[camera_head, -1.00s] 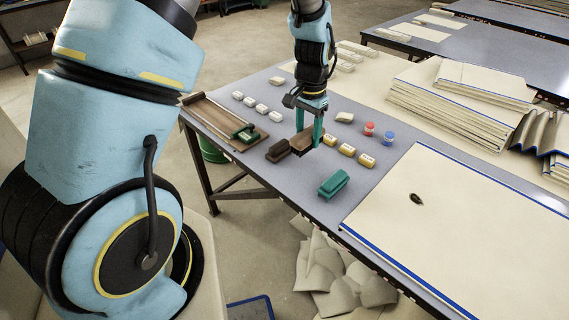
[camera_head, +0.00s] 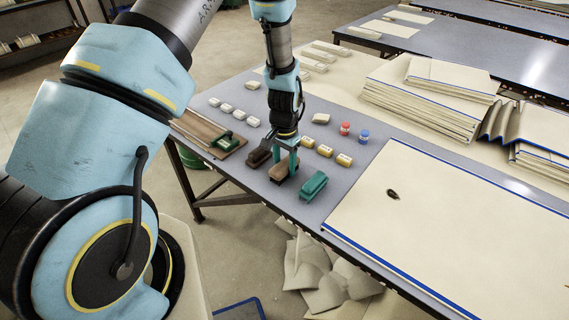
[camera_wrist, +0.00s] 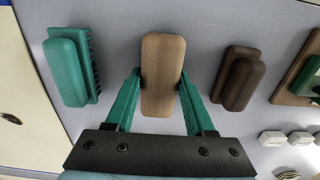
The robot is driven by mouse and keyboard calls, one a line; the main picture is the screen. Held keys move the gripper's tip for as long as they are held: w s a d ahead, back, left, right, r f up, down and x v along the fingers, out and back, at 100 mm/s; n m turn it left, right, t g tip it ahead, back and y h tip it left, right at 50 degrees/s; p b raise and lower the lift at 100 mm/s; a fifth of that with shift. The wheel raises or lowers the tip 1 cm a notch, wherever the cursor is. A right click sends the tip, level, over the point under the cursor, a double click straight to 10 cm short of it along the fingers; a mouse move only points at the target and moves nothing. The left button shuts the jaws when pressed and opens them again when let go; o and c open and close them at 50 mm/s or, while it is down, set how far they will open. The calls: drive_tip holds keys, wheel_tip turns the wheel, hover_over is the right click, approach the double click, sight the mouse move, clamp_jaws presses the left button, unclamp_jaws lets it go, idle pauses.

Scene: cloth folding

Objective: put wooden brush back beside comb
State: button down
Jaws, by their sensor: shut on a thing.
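The wooden brush (camera_head: 284,173) is tan and blocky. It is at or very near the grey tabletop, between the green comb (camera_head: 314,186) and a dark brown brush (camera_head: 257,157). My gripper (camera_head: 286,163) points down with its green fingers shut on the wooden brush's sides. In the wrist view the wooden brush (camera_wrist: 163,72) stands lengthwise between my gripper's fingers (camera_wrist: 160,76). The green comb (camera_wrist: 68,66), with teeth along one side, lies to its left, apart from it. The dark brown brush (camera_wrist: 238,78) lies to its right. The wooden brush's underside is hidden.
A wooden board with a green part (camera_head: 208,134) lies at the table's left edge. Yellow-and-white blocks (camera_head: 325,151) and white blocks (camera_head: 239,114) stand behind. Red (camera_head: 345,128) and blue (camera_head: 364,136) jars are farther right. A large cream panel (camera_head: 450,220) covers the right side.

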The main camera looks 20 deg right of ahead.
sight(284, 164)
drive_tip(key=shift+f, duration=0.1)
drive_tip(key=shift+f, duration=0.1)
drive_tip(key=shift+c, duration=1.3)
unclamp_jaws()
wheel_tip(284, 164, up, 12)
drive_tip(key=b, duration=0.3)
drive_tip(key=shift+r, duration=0.25)
drive_tip(key=w+a+r+n, duration=0.1)
drive_tip(key=a+r+n, duration=0.15)
drive_tip(key=a, duration=0.45)
drive_tip(key=w+a+r+n, duration=0.1)
drive_tip(key=a+r+n, duration=0.15)
drive_tip(key=a, duration=0.45)
drive_tip(key=s+a+r+n, duration=0.2)
drive_tip(key=s+a+n, duration=0.1)
drive_tip(key=a, duration=0.5)
drive_tip(key=s+a+r+n+t, duration=0.1)
drive_tip(key=s+a+r+n, duration=0.1)
drive_tip(key=a, duration=0.6)
drive_tip(key=shift+s+r+n+t, duration=0.3)
drive_tip(key=shift+s+r+n, duration=0.05)
drive_tip(key=shift+s+n, duration=0.15)
